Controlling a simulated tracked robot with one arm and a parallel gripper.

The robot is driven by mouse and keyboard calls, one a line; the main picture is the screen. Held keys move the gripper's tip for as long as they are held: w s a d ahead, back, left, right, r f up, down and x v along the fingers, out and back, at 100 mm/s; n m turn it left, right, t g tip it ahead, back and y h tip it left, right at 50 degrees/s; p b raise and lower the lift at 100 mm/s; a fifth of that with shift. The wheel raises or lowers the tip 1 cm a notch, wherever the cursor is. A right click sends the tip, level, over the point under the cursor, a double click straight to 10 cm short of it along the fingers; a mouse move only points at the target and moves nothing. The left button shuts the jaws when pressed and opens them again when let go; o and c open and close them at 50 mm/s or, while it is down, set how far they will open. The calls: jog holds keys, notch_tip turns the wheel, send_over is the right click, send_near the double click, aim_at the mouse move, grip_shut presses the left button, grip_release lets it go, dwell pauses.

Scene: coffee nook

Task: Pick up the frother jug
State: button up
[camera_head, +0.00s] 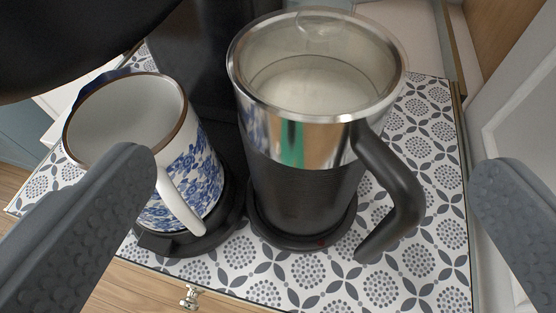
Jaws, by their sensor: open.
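The frother jug (305,190) is a steel and black jug with a clear lid and a black handle (398,190) on its right side. Pale, whitish contents show through the lid. It stands upright on a round black base on the patterned countertop. My gripper (312,185) is open, with one grey finger at the lower left and the other at the right edge. The jug and its handle lie between the fingers in the picture, and neither finger visibly touches them. The left finger overlaps the view of the mug beside the jug.
A white mug with blue flowers (190,185) stands close to the left of the jug on a black stand. A dark appliance (195,60) rises behind them. The patterned countertop (430,255) is clear to the right and front of the jug. A white panel (520,110) borders the right side.

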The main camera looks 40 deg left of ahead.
aim_at(312, 123)
jog(key=x, duration=0.5)
jog(key=shift+w, duration=0.15)
jog(key=shift+p+x, duration=0.45)
jog(key=shift+x, duration=1.55)
jog(key=shift+w+a+f, duration=0.15)
jog(key=shift+w+a, duration=0.05)
jog(key=shift+w, duration=0.45)
jog(key=c, duration=1.9)
